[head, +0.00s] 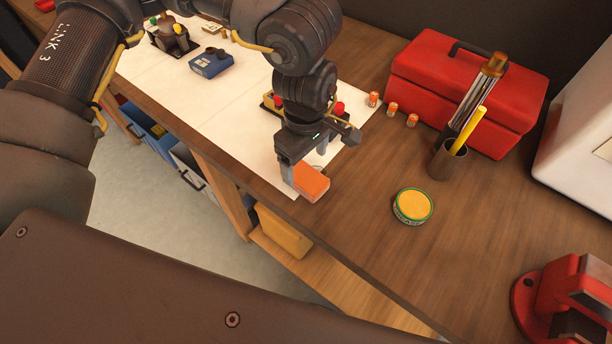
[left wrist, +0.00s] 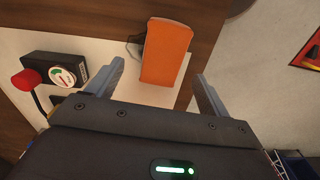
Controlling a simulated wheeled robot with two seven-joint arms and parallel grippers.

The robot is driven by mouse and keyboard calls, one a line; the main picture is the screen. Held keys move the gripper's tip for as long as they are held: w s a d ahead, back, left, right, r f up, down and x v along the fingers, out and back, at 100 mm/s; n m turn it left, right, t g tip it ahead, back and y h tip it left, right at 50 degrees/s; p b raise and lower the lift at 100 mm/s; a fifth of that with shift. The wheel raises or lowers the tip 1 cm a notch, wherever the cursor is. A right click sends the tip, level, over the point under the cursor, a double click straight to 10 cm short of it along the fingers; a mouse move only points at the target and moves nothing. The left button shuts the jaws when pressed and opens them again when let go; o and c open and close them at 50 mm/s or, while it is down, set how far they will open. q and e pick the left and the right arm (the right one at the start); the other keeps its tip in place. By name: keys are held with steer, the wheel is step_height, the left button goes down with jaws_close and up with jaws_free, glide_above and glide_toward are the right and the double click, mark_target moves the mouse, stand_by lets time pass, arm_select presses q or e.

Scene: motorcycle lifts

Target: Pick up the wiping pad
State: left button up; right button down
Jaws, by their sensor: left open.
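The wiping pad (head: 312,181) is an orange block on the front edge area of the wooden bench, by the corner of the white sheet. In the left wrist view the orange pad (left wrist: 166,52) lies between and just beyond the two fingers. My left gripper (head: 305,172) is directly above and beside the pad with its fingers pointing down. In the left wrist view the left gripper (left wrist: 160,82) is open and empty, one finger on each side of the pad. Whether a finger touches the pad cannot be told. My right gripper does not show.
A round yellow-green tin (head: 413,206) and a dark cup (head: 447,160) with tools stand to the right. A red toolbox (head: 464,88) is behind. Several small orange-white cylinders stand near it. A red vise-like tool (head: 562,300) is at lower right. Bare wood lies around the tin.

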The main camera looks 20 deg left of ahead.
mark_target(306, 176)
arm_select(q)
steer(key=f, duration=0.1)
steer(key=f+p, duration=0.1)
steer(key=f, duration=0.1)
steer(key=f+p, duration=0.1)
steer(key=shift+s+d+f, duration=0.1)
steer(key=shift+s+f, duration=0.15)
steer(key=shift+f, duration=0.4)
steer(key=shift+c, duration=0.4)
steer(key=c, duration=1)
